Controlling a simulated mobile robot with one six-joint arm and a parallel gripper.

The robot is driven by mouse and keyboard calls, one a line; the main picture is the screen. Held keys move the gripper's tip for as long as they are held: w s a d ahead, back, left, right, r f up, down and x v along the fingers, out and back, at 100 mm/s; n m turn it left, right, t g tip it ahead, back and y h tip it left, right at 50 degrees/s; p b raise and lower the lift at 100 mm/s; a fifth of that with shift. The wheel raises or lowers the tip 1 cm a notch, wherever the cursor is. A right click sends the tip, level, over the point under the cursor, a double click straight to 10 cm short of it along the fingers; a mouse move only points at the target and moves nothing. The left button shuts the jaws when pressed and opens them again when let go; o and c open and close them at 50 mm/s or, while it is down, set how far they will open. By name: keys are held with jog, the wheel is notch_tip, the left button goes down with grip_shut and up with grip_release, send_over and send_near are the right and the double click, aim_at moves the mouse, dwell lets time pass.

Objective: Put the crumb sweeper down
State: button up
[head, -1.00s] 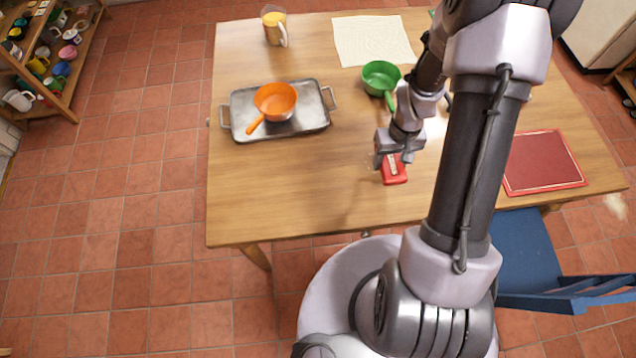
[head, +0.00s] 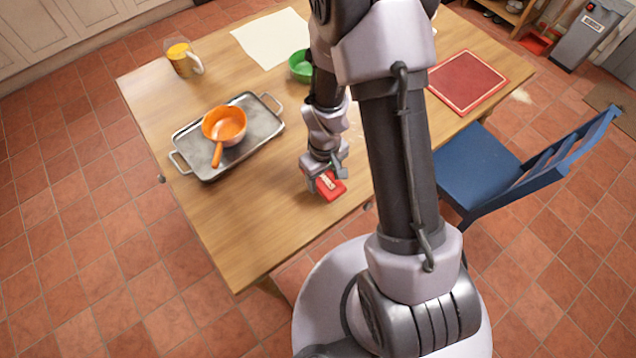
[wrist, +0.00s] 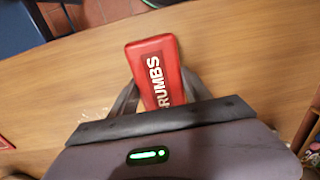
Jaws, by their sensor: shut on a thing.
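The crumb sweeper (head: 331,190) is a small red block near the front edge of the wooden table (head: 232,222). The sweeper's near end is hidden by the gripper's body. I cannot tell whether its underside touches the table.
A metal tray (head: 190,133) bears an orange pan (head: 226,124) at left. A mug (head: 183,60), a pale cloth (head: 268,38) and a green pan (head: 299,65) lie farther back. A red mat (head: 468,81) is at right. A blue chair (head: 478,172) stands by the table. The table's front left is clear.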

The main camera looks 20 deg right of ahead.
aim_at(318, 182)
jog(key=f, duration=0.1)
jog(key=f+b, duration=0.1)
jog(key=w+a+f+b, duration=0.1)
jog(key=f, duration=0.1)
jog(key=shift+r, duration=0.2)
jog(key=shift+f, duration=0.1)
jog(key=o, duration=1.3)
